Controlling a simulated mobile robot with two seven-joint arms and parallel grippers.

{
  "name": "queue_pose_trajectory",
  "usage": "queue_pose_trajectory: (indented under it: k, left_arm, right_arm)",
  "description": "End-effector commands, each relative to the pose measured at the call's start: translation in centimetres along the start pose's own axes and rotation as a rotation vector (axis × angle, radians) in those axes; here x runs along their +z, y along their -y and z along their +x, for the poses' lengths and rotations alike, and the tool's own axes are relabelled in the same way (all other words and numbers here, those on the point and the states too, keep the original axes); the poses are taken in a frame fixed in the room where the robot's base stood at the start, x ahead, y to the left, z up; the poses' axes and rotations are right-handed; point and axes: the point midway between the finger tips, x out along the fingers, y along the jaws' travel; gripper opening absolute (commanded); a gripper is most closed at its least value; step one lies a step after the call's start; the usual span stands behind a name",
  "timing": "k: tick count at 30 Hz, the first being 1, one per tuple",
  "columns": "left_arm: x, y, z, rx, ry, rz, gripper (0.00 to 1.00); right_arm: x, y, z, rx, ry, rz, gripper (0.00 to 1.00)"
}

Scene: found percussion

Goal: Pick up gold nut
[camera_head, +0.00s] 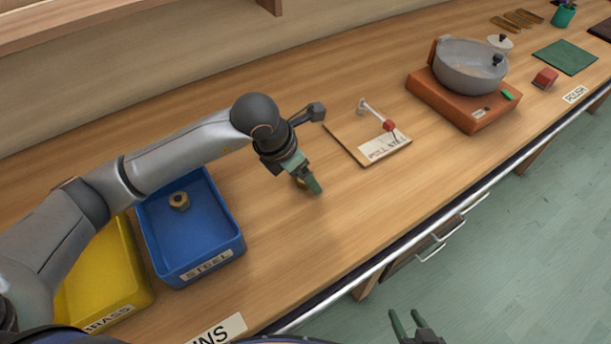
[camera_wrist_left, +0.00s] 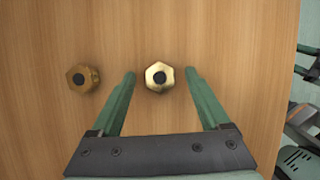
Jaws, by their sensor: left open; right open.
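The gold nut (camera_wrist_left: 158,77), shiny and hexagonal with a dark centre, lies on the wooden bench in the left wrist view. My left gripper (camera_wrist_left: 160,74) is open, with one green finger on each side of it and a visible gap to both. I cannot tell how far the fingertips are above the bench. A duller brown-gold nut (camera_wrist_left: 82,77) lies to the left, outside the fingers. In the head view my left gripper (camera_head: 312,184) points down at the bench and mostly hides the nuts. My right gripper (camera_head: 415,326) is open and empty, beyond the bench's front edge.
A blue STEEL bin (camera_head: 238,243) holds one brownish nut (camera_head: 179,201). A yellow BRASS bin (camera_head: 137,268) stands beside it. A board with a small red-ended lever (camera_head: 389,126) and an orange base (camera_head: 440,101) bearing a grey pan (camera_head: 468,75) stand to the right. The bench front is clear.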

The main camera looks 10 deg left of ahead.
Motion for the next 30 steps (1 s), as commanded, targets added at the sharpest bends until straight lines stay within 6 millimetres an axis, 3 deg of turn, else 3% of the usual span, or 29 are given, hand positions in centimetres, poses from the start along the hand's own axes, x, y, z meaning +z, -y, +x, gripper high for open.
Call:
queue_pose_trajectory:
  k: [7,27,30]
  left_arm:
    - [0.01,-0.01,0.18,0.001,0.001,0.001,0.78]
    - [0.01,-0.03,0.13,0.001,0.001,0.0,0.03]
    - [0.01,-0.03,0.13,0.001,0.001,0.0,0.0]
  right_arm:
    - [-0.09,-0.01,0.03,0.0,-0.002,0.0,0.5]
    - [-0.16,-0.02,0.04,0.0,-0.003,0.0,0.5]
    - [-0.16,-0.02,0.04,0.0,-0.003,0.0,0.5]
